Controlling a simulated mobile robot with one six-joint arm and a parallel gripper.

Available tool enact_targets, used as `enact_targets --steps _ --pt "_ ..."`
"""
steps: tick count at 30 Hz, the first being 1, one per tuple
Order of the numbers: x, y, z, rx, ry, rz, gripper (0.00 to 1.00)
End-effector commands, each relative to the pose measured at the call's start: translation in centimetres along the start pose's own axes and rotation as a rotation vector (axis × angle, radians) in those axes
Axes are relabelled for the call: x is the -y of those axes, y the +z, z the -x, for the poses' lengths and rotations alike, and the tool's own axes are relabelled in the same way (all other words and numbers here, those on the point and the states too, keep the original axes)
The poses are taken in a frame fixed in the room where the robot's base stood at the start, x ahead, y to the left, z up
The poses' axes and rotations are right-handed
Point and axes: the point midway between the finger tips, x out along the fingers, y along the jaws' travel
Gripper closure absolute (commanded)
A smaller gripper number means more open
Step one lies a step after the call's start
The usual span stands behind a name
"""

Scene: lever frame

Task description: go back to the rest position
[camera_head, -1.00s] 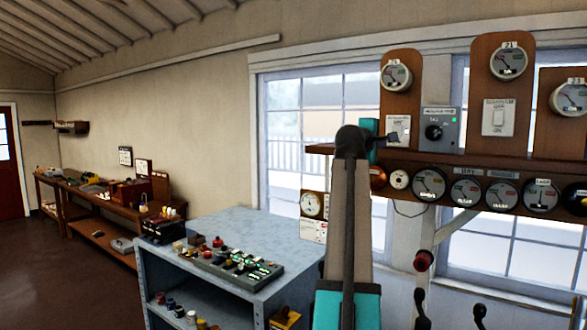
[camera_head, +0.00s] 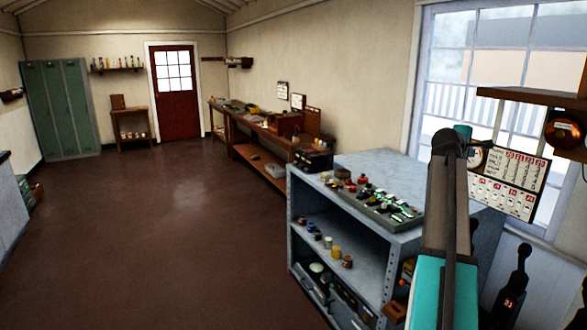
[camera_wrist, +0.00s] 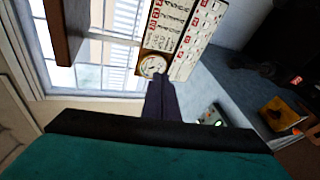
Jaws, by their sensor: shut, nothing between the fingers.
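My gripper (camera_wrist: 160,98) shows in the wrist view as dark fingers pressed together, with nothing between them. Behind the fingertips are a white card with red numbers (camera_wrist: 187,30) and a small round dial (camera_wrist: 152,66); the frames do not show whether they touch. In the head view my raised arm stands right of centre, in front of the grey workbench's right end. The gripper itself is not clear there. A black lever (camera_head: 514,280) with a red number plate stands at the lower right, right of my arm.
The grey workbench (camera_head: 368,165) carries a panel of coloured buttons (camera_head: 388,207); jars stand on its shelf. A wooden shelf with gauges (camera_head: 566,132) juts in at the right. Brown floor (camera_head: 170,240) is open at left. Green lockers (camera_head: 62,108) and a red door (camera_head: 174,92) are at the back.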

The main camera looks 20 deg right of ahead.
Motion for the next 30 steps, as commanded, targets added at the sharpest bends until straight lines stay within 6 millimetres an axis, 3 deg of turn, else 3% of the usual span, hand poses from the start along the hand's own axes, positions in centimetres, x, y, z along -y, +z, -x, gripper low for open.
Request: enact_targets --steps 3,15,23,30 --pt "4.7 -4.5 -0.7 -0.042 -0.044 0.030 1.00" --pt "20.4 -16.8 -0.8 -0.162 -0.193 0.124 1.00" --pt "31.6 -23.2 1.1 -0.227 -0.301 0.176 1.00" --pt "42.3 -28.0 4.0 -0.277 -0.407 0.217 1.00"
